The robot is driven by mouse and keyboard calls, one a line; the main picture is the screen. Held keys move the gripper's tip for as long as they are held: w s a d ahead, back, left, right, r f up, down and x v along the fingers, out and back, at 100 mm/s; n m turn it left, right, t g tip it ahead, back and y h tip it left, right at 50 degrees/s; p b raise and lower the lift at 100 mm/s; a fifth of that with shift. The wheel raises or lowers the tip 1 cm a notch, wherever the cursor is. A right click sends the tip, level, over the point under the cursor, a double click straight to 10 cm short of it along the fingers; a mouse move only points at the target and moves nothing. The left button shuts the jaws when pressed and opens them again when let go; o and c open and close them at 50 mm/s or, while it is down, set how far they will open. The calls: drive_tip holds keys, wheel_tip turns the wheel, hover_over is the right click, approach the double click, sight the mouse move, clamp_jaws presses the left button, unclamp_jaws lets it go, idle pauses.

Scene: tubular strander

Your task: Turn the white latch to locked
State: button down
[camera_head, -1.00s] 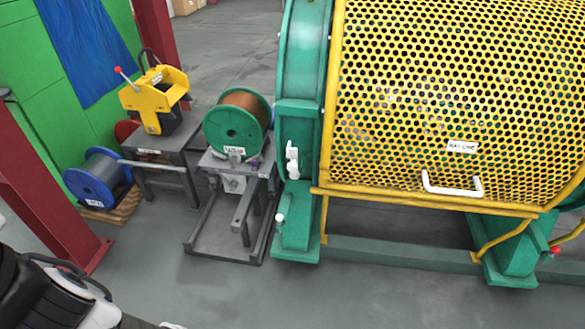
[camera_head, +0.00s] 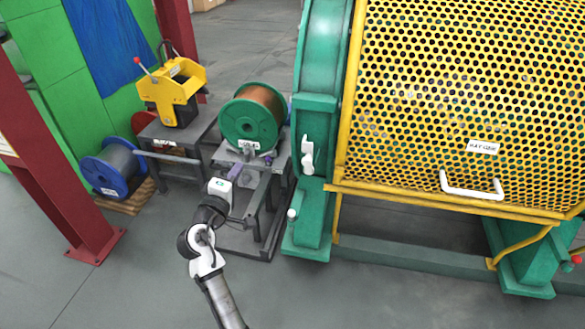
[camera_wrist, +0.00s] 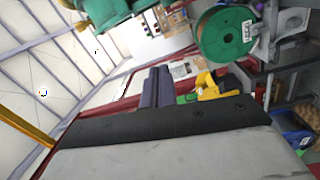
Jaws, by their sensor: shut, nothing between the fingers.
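The white latch (camera_head: 307,156) is mounted on the green end frame of the strander, left of the yellow mesh guard, in the head view. It stands roughly upright; its locked or unlocked state cannot be read. My gripper (camera_head: 234,172) is left of the latch and apart from it, in front of the spool stand. In the wrist view its two dark fingers (camera_wrist: 156,87) lie together, shut and empty. I cannot clearly make out the latch in the wrist view.
The yellow mesh guard (camera_head: 440,100) has a white handle (camera_head: 471,190). A small white-knobbed lever (camera_head: 292,214) sits below the latch. A green copper-wire spool (camera_head: 249,122) stands left of the frame. A yellow device (camera_head: 173,93) and blue spool (camera_head: 113,169) are further left. The front floor is clear.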

sight(308, 163)
drive_tip(key=d+f+g+h, duration=0.2)
drive_tip(key=d+f+h, duration=0.1)
drive_tip(key=d+f, duration=0.25)
drive_tip(key=w+d+p, duration=0.2)
drive_tip(key=w+d, duration=0.5)
drive_tip(key=d, duration=0.1)
drive_tip(key=shift+w+d+r, duration=0.35)
drive_tip(key=shift+w+r, duration=0.05)
drive_tip(key=shift+r, duration=0.05)
drive_tip(key=shift+d+r+m, duration=0.15)
drive_tip(key=shift+d+m, duration=0.05)
drive_tip(key=shift+m, duration=0.2)
